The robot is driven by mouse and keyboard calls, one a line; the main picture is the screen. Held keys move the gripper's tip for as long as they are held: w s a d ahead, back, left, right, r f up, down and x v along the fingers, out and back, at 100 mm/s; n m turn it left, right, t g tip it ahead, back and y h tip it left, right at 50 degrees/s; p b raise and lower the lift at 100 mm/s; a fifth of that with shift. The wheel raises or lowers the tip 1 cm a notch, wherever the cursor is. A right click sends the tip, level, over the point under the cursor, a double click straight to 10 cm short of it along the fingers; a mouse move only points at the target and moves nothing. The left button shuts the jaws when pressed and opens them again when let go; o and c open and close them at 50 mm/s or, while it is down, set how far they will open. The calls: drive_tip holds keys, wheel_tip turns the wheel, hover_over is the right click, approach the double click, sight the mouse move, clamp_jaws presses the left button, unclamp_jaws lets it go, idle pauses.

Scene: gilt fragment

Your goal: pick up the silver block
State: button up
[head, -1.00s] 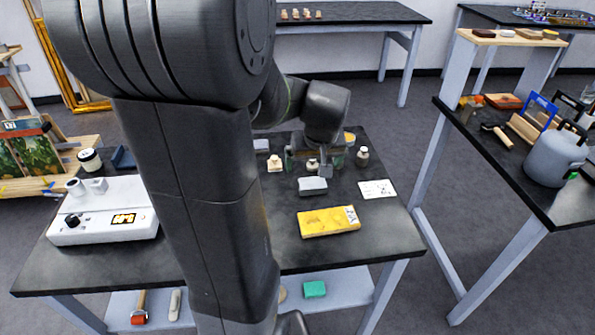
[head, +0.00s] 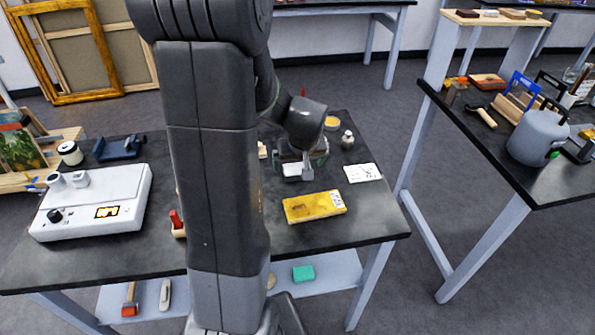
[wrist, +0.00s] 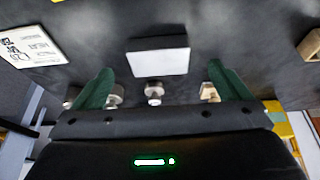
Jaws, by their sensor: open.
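The silver block (head: 292,171) lies on the black table, with its pale top partly covered by my gripper (head: 298,161) in the head view. In the wrist view the block (wrist: 158,61) is a light, flat-topped rectangle ahead of the fingertips, lined up with the gap between them. My gripper's green fingers (wrist: 163,78) are spread apart, with nothing held between them. I cannot tell how high the fingertips are above the block.
A yellow slab (head: 314,206) and a white printed card (head: 363,172) lie near the block. A small bottle (head: 347,140) stands behind the card. A white device with a display (head: 90,203) takes the table's left side. Several small pieces show behind the fingers in the wrist view.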

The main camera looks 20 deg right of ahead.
sight(298, 168)
drive_tip(key=shift+w+p+x, duration=0.1)
drive_tip(key=shift+p+x, duration=0.05)
drive_tip(key=shift+x, duration=1.05)
drive_tip(key=shift+w+p+x, duration=0.15)
drive_tip(key=shift+x, duration=1.05)
drive_tip(key=shift+d+r, duration=0.1)
drive_tip(key=shift+r, duration=0.1)
drive_tip(key=c, duration=1.3)
